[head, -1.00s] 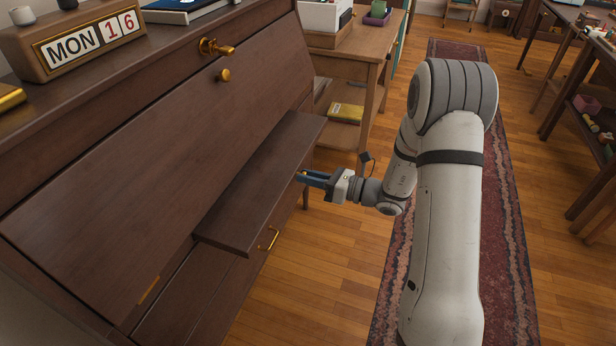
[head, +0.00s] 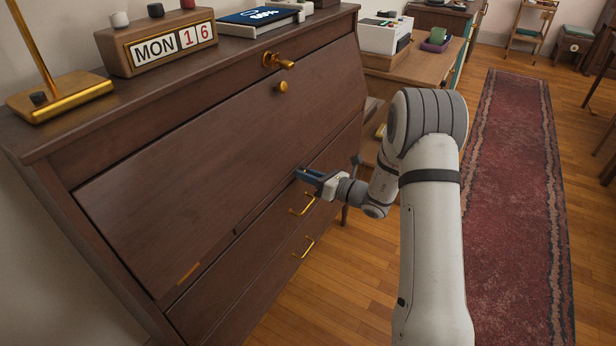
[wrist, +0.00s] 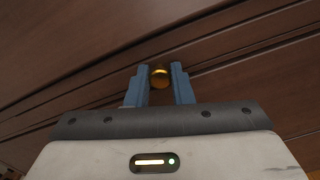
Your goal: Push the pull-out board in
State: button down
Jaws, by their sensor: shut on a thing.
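The pull-out board (head: 263,207) now sits in its slot under the slanted front of the dark wooden desk (head: 190,180). Only its thin front edge shows, about level with the desk front as far as I can see. My gripper (head: 299,174) is at this edge. In the wrist view, its two blue fingers (wrist: 160,82) stand on either side of a round brass knob (wrist: 160,74) and are shut on it. The fingers hide the knob in the head view.
Drawers with brass handles (head: 303,205) lie below the board. A calendar block (head: 158,42), a lamp base (head: 60,100) and a tablet (head: 258,17) stand on the desk top. A side table (head: 425,65) is behind. Wooden floor and a red rug (head: 510,200) lie right.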

jog(key=c, duration=1.3)
grip_release()
jog(key=shift+a+r, duration=0.1)
jog(key=shift+o, duration=0.2)
jog(key=shift+d, duration=0.2)
jog(key=v, duration=0.7)
jog(key=shift+d+p, duration=0.25)
jog(key=shift+p, duration=0.15)
jog(key=shift+s, duration=0.15)
